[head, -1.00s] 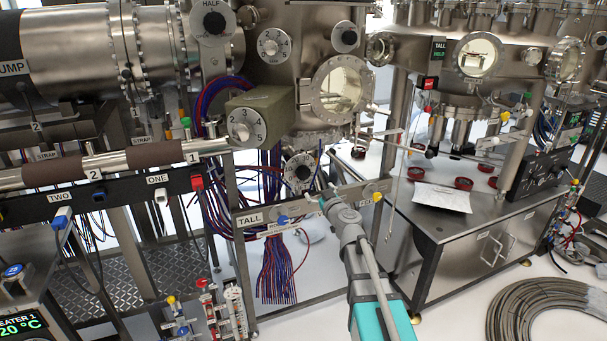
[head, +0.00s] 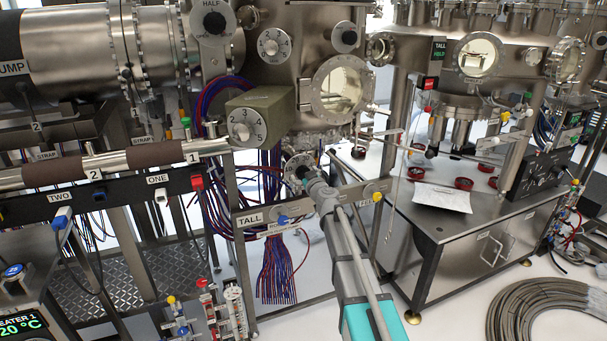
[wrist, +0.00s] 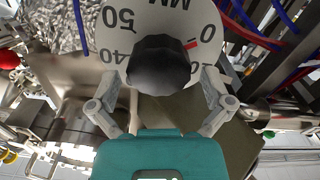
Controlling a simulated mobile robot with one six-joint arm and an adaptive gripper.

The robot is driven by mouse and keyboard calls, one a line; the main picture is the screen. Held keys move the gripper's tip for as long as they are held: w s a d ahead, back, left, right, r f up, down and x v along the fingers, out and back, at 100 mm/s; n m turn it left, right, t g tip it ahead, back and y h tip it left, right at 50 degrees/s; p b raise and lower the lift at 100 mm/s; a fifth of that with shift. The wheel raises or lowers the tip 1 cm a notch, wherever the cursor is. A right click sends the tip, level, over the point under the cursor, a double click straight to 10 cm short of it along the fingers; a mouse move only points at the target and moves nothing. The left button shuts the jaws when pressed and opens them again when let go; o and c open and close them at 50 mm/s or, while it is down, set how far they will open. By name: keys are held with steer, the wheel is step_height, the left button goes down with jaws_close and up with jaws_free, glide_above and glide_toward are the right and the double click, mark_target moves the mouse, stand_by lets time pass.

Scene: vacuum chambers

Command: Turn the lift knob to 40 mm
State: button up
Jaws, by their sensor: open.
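The lift knob (wrist: 160,65) is a black round knob on a white dial (wrist: 150,15) marked MM in the wrist view. The dial's numbers appear upside down; 0, 10, 40 and 50 show, partly covered. A red mark (wrist: 191,44) at the knob's right edge lies close to the 0. My gripper (wrist: 160,88) is open, with one finger on each side of the knob's lower part. I cannot tell whether the fingers touch it. In the head view my gripper (head: 309,177) is at the dial (head: 294,165) and hides much of it.
A boxed dial (head: 243,127) is up and left of my gripper. Red and blue cables (head: 275,265) hang beside it. A rail labelled TALL (head: 250,219) runs beneath my arm. A steel cabinet (head: 455,215) stands to the right.

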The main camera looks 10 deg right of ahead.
steer(key=shift+w, duration=0.25)
steer(key=c, duration=1)
steer(key=shift+c, duration=0.2)
